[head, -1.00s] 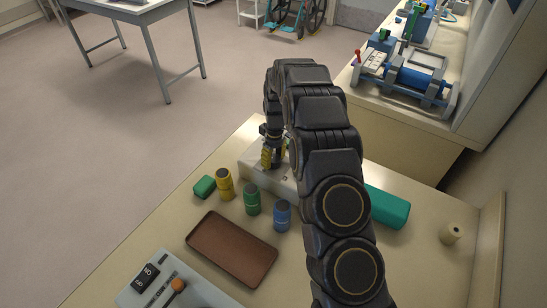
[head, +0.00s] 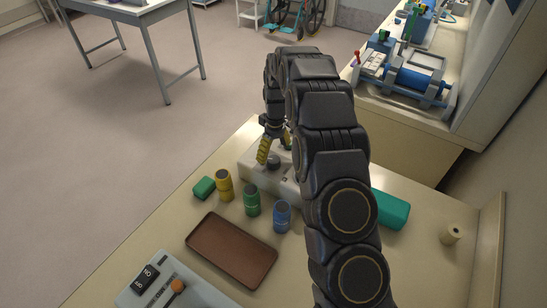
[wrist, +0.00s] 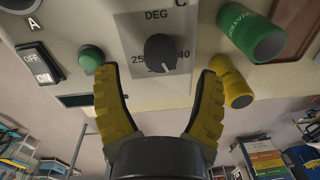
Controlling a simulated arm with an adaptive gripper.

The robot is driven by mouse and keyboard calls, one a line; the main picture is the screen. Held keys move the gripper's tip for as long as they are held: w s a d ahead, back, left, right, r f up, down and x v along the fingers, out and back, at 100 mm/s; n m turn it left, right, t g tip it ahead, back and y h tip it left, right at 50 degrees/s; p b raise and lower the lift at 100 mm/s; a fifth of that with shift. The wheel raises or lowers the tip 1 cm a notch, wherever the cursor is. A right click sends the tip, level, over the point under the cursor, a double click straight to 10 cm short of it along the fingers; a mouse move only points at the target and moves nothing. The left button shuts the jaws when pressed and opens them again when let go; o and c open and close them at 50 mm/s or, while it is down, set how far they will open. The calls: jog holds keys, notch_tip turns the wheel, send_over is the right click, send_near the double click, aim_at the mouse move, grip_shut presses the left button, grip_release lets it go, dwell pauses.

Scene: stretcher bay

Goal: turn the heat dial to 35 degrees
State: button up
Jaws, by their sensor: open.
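The heat dial (wrist: 163,50) is a dark round knob on a grey plate marked DEG. The numbers 25 and 40 show beside it, and a partly covered number lies below. In the head view the dial (head: 273,161) sits on top of the pale control box (head: 250,163). My gripper (wrist: 158,78) is open, its yellow padded fingers apart on either side of the dial in the wrist view, holding nothing. In the head view my gripper (head: 275,148) is just above the dial, apart from it.
A green button (wrist: 91,60) and an ON/OFF switch (wrist: 39,64) are left of the dial. Yellow (head: 223,185), green (head: 252,200) and blue (head: 282,217) cylinders stand near the box. A brown tray (head: 232,250) and a green block (head: 204,187) lie on the bench.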

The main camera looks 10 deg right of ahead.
aim_at(275, 158)
notch_tip(275, 158, up, 8)
jog(key=shift+d+r, duration=0.2)
jog(key=shift+w, duration=0.1)
dwell(0.3)
jog(key=s+a+r+m, duration=0.1)
jog(key=s+r+m, duration=0.1)
jog(key=s+r, duration=0.6)
jog(key=s+a+r+m, duration=0.1)
jog(key=s+a+r, duration=0.15)
jog(key=s, duration=0.95)
jog(key=s+m+g, duration=0.1)
jog(key=s+m, duration=0.2)
jog(key=s, duration=1.6)
jog(key=shift+d+m, duration=0.3)
jog(key=shift+m, duration=0.1)
jog(key=shift+w, duration=0.1)
